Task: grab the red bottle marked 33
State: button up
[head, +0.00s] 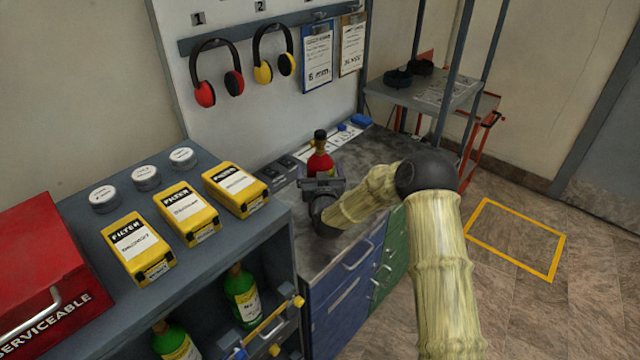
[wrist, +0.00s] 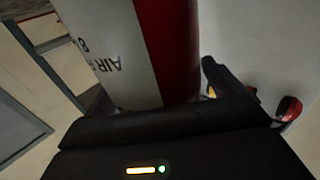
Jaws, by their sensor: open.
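A red bottle (head: 320,162) with a black cap stands upright on the dark worktop, its lower part hidden behind my gripper (head: 322,184). In the wrist view the bottle (wrist: 172,50) is large and close, with a white label (wrist: 115,50). The label shows "AIR" and a digit like 8, upside down. I cannot read a 33. My gripper is open, right at the bottle. In the wrist view one dark finger (wrist: 222,78) shows to the right of the bottle; the other side is mostly hidden. Whether either finger touches the bottle I cannot tell.
Yellow filter boxes (head: 186,212) and white round tins (head: 145,177) stand on the grey shelf top at left. Green bottles (head: 242,295) sit below. Red and yellow ear defenders (head: 216,75) hang behind. A blue item (head: 361,121) lies on the worktop behind the bottle.

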aim_at(319, 140)
dwell(0.4)
jog(key=c, duration=1.9)
jog(key=shift+r, duration=0.2)
grip_shut()
jog(key=shift+w, duration=0.1)
jog(key=shift+r+b, duration=1.1)
jog(key=shift+r, duration=3.9)
